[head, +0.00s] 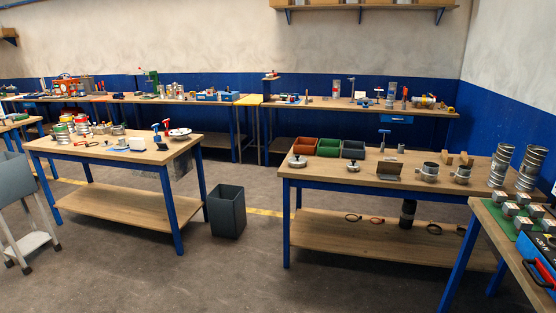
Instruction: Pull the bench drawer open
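A small blue drawer (396,119) hangs under the top of the back bench (340,104), toward its right end. It is far off and small in the head view; its front looks about flush with the bench edge, but I cannot tell for sure whether it is shut. Neither of my grippers is in view, and no arm shows.
A wooden bench with bins and metal duct parts (310,179) stands at front right. Another bench (90,153) stands at left. A grey waste bin (227,212) sits on the floor between them. Open floor (255,180) leads back through that gap.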

